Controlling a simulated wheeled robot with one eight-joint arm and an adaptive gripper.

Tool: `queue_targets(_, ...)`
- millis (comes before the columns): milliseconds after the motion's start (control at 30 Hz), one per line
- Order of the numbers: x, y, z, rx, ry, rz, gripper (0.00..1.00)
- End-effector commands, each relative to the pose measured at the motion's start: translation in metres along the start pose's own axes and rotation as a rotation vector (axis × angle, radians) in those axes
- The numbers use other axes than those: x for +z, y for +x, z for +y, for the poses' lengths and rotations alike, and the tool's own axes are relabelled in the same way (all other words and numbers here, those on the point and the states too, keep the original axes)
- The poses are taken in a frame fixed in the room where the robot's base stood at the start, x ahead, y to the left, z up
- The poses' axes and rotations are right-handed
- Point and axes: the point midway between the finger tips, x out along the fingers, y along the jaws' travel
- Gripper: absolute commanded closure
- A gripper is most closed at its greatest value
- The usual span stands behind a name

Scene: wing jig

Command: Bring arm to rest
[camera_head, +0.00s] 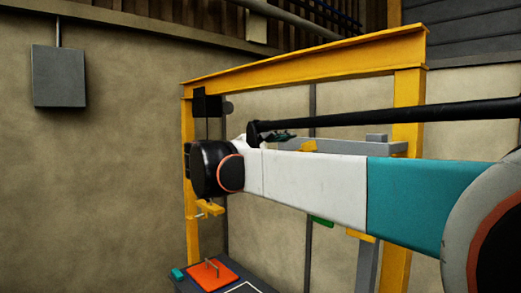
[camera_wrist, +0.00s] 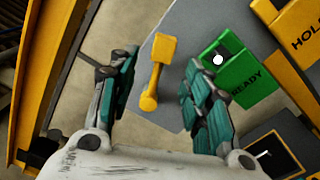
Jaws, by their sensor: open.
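My arm (camera_head: 315,185) stretches across the head view from the right, with white and teal links and a black joint at its left end. In the wrist view my gripper (camera_wrist: 158,75) is open, with its dark-teal fingers spread wide and nothing held. A yellow piece with a block head and a rounded foot (camera_wrist: 157,65) shows in the gap between the fingers, touching neither. How far it is beyond the fingertips I cannot tell. In the head view the arm hides much of the area behind it.
A yellow gantry frame (camera_head: 300,58) stands around and behind the arm. A green READY box (camera_wrist: 240,75) and a yellow HOLD box (camera_wrist: 293,25) lie right of the fingers. An orange plate (camera_head: 211,274) sits low in front. A grey box (camera_head: 58,76) hangs on the wall.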

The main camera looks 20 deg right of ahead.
Motion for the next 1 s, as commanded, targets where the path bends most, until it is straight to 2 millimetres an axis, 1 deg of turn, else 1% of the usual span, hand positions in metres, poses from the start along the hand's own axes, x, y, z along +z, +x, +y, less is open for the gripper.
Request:
queue_targets(33, 0.0, -0.005, 0.0, 0.001, 0.0, 0.001, 0.55)
queue_targets(133, 0.0, -0.01, 0.0, 0.0, 0.0, 0.0, 0.55)
queue_targets(567, 0.001, -0.011, -0.001, -0.001, 0.0, 0.0, 0.55)
queue_targets(667, 0.0, -0.01, -0.015, -0.018, 0.009, 0.011, 0.55)
queue_targets(767, -0.002, -0.009, -0.051, -0.067, 0.034, 0.043, 0.55)
queue_targets(800, -0.003, -0.008, -0.073, -0.098, 0.049, 0.06, 0.55)
queue_targets(867, -0.006, -0.009, -0.11, -0.152, 0.08, 0.093, 0.55)
queue_targets(900, -0.008, -0.01, -0.136, -0.192, 0.102, 0.116, 0.55)
queue_targets(967, -0.011, -0.013, -0.174, -0.252, 0.139, 0.151, 0.55)
queue_targets(1000, -0.013, -0.016, -0.2, -0.292, 0.163, 0.172, 0.55)
